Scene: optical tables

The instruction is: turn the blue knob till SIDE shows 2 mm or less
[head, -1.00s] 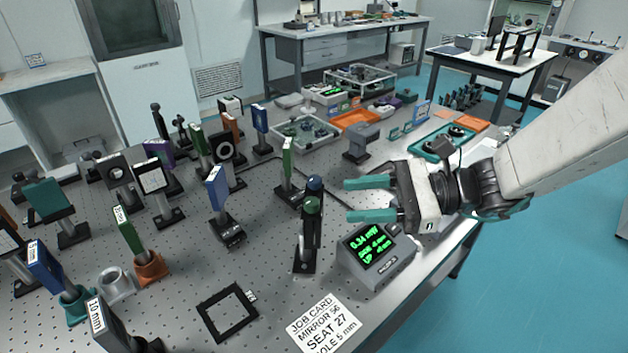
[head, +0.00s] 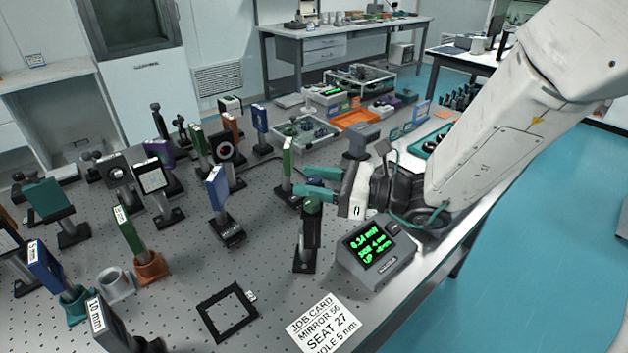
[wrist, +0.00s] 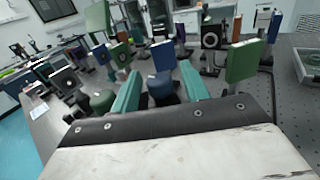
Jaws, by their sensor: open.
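The blue knob (head: 316,183) tops a dark post mount and is partly hidden by my gripper in the head view. In the wrist view the blue knob (wrist: 161,87) sits between my fingers. My gripper (head: 303,181) is open, with one teal finger on each side of the knob; I cannot tell whether they touch it. The green knob (head: 312,206) is just below and in front, outside the fingers. The readout box (head: 376,250) shows 0.34 mW; its SIDE line seems to show 4 mm, sign unclear.
A job card (head: 323,323) and a black square frame (head: 228,311) lie at the front. A green plate on a post (head: 287,158) stands close behind the knobs. Several other mounted optics fill the left of the table.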

